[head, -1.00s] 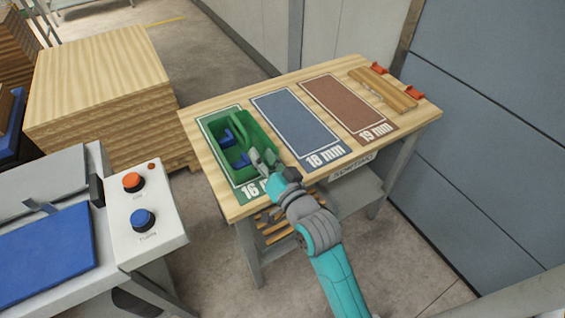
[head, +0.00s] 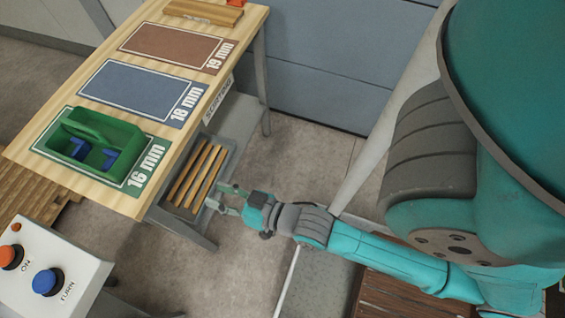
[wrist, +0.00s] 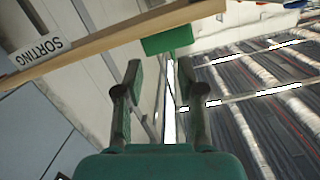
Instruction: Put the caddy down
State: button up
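The green caddy (head: 91,139) stands upright on the green 16 mm zone (head: 148,167) of the sorting table (head: 24,151). Blue items (head: 111,160) lie inside it. In the wrist view a green block that looks like the caddy's end (wrist: 168,40) shows past the table edge. My gripper (head: 222,199) is open and empty, off the table's front side and apart from the caddy. Its two fingers (wrist: 156,84) are spread with nothing between them.
The blue 18 mm zone (head: 136,90) and brown 19 mm zone (head: 178,46) are bare. Wooden strips (head: 205,12) lie at the table's far end. A lower shelf holds several wooden slats (head: 194,175). A control box (head: 52,268) with buttons stands at lower left.

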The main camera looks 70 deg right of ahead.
jog(key=s+r+n+g, duration=0.1)
jog(key=s+n, duration=0.2)
jog(key=s, duration=1.4)
jog(key=shift+s+a, duration=0.3)
jog(key=shift+a, duration=0.05)
jog(key=shift+o, duration=0.4)
jog(key=shift+s+r+g, duration=0.25)
jog(key=shift+s+g, duration=0.05)
jog(key=shift+s, duration=0.2)
